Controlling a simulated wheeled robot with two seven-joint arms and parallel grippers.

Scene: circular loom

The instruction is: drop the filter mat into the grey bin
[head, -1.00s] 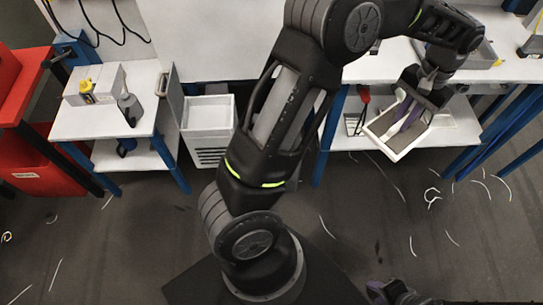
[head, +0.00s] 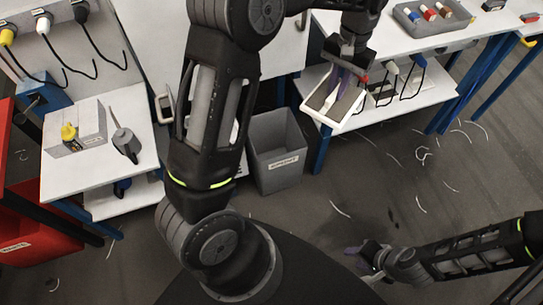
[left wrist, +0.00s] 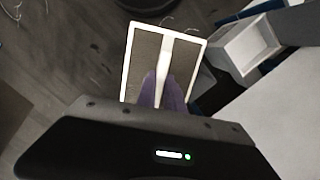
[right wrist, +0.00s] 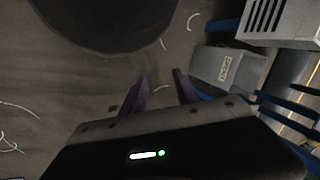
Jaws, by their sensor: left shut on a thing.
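The filter mat (head: 337,98) is a dark grey panel in a pale frame with a pale strip across its middle. My left gripper (head: 346,77) is shut on it at that strip and holds it tilted in front of the right-hand bench. In the left wrist view the mat (left wrist: 186,65) reaches out beyond the purple fingers. The grey bin (head: 277,152) stands on the floor, labelled and open at the top, left of the mat. It also shows in the right wrist view (right wrist: 231,66). My right gripper (right wrist: 163,92) is open and empty, low over the floor.
The right-hand bench (head: 385,50) carries a grey tray (head: 433,17) of coloured pieces. A left table (head: 60,178) holds a grey box (head: 75,135). A red bin (head: 35,235) is at far left. A white slatted basket (right wrist: 283,20) stands near the grey bin. Pale scraps litter the floor.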

